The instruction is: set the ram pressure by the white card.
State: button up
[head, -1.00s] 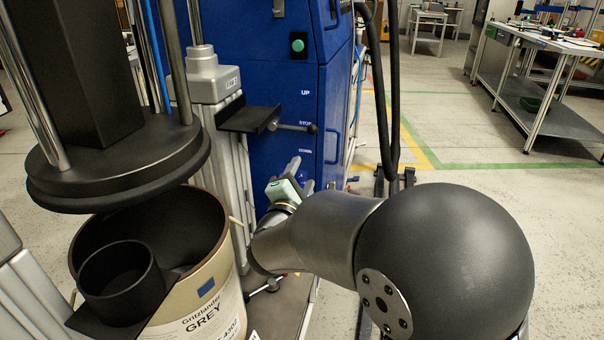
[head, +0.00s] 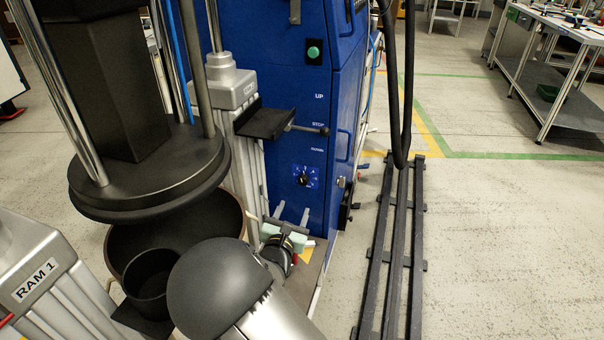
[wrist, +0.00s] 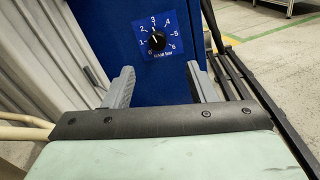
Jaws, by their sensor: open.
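The ram pressure knob (head: 303,177) is a black knob on a blue scale plate, low on the blue cabinet front. In the wrist view the knob (wrist: 157,41) sits on a scale marked 0 to 6, labelled in bar. Its pointer seems to aim roughly upward, near 3, but is too small to read exactly. My gripper (head: 292,213) is below the knob and apart from it. In the wrist view my gripper (wrist: 160,70) is open and empty, its two grey fingers on either side below the plate. I cannot make out a white card in either view.
The drum (head: 125,243) and ram plate (head: 150,187) stand at left. A green button (head: 313,52) is higher up. Black floor rails (head: 395,265) run at right, with free floor beyond.

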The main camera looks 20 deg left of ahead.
aim_at(303, 182)
jog(key=shift+n, duration=0.5)
jog(key=w, duration=0.4)
jog(key=w+a+b, duration=0.1)
jog(key=w, duration=0.3)
jog(key=w+b, duration=0.1)
jog(key=w, duration=0.3)
jog(key=shift+a+f, duration=0.2)
jog(key=shift+a, duration=0.1)
jog(key=shift+s, duration=0.1)
jog(key=shift+c, duration=0.3)
jog(key=c, duration=0.9)
